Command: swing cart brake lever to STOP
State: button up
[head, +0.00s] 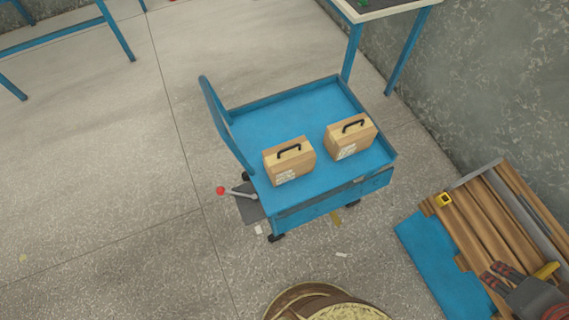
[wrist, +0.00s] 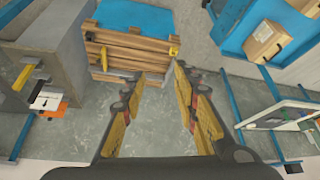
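The blue cart (head: 285,115) stands in the middle of the head view. Its brake lever (head: 238,194) is a thin grey rod with a red ball knob, pointing left over a dark grey plate (head: 249,209) at the cart's near left corner. No STOP mark is legible. Part of the cart (wrist: 238,22) shows at the top right of the wrist view; the lever cannot be made out there. My gripper (wrist: 160,75) is open with nothing between its fingers. It appears at the lower right of the head view (head: 497,274), well right of the lever.
Two tan cases (head: 289,161) (head: 350,138) sit on the cart. A stack of wooden boards (head: 470,228) lies at the right by the wall. A round brown object (head: 285,302) stands at the bottom. A blue-legged table (head: 352,52) is behind the cart. Floor left of the lever is clear.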

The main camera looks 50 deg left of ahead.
aim_at(220, 191)
jog(key=l+u, duration=0.2)
jog(key=u, duration=0.3)
jog(key=l+u, duration=0.15)
jog(key=u, duration=0.3)
jog(key=k+l+u, duration=0.1)
jog(key=u, duration=0.4)
jog(key=k+l+u, duration=0.15)
jog(key=u, duration=0.35)
jog(key=k, duration=0.1)
